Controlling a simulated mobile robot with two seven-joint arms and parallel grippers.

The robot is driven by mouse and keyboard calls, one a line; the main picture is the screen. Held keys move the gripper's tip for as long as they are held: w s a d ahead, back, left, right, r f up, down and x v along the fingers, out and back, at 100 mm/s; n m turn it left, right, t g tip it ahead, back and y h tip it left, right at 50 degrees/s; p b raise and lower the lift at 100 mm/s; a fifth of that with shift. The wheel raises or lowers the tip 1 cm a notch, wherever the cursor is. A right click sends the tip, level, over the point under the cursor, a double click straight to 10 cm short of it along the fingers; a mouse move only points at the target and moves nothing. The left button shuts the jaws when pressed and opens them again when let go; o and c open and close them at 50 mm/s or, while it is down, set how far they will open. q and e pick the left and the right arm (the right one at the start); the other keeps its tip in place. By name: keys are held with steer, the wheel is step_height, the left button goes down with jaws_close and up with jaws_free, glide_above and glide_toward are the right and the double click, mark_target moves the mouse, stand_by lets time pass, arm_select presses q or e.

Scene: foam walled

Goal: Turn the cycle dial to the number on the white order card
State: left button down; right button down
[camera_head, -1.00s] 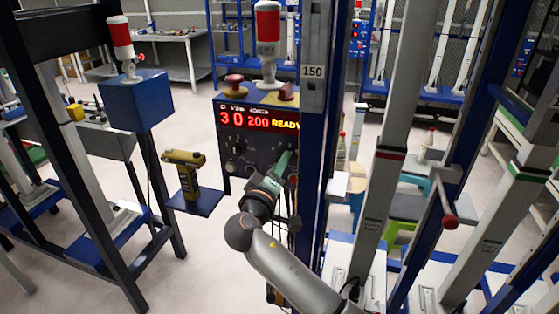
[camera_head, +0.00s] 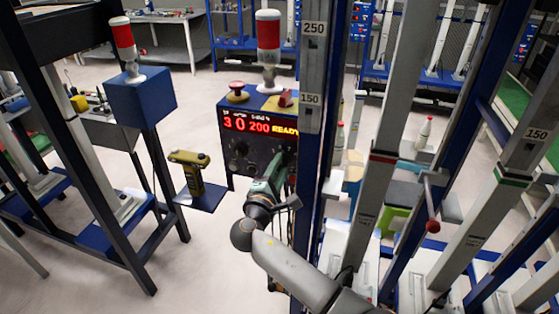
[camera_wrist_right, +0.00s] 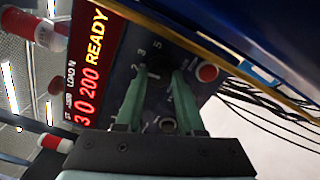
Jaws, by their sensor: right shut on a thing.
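The control box (camera_head: 235,150) stands in the middle of the head view, with a red lit display (camera_head: 260,124) reading 3 0 200 READY. My right gripper (camera_head: 286,160) is at the right part of its front face. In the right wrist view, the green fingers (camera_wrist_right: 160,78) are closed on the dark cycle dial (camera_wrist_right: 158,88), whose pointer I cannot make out. Small white numerals, including 3 and 5, show around it. The arm hides the dial in the head view. I cannot make out a white order card. My left gripper is out of view.
A blue and grey post (camera_head: 309,130) stands close to the right of my right arm. A red button (camera_wrist_right: 207,73) is beside the fingers. Open floor lies front left.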

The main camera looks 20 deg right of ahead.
steer(key=shift+r+n+p, duration=0.1)
steer(key=shift+n+p, duration=0.6)
steer(key=shift+n, duration=0.5)
steer(key=c, duration=0.5)
jaws_free()
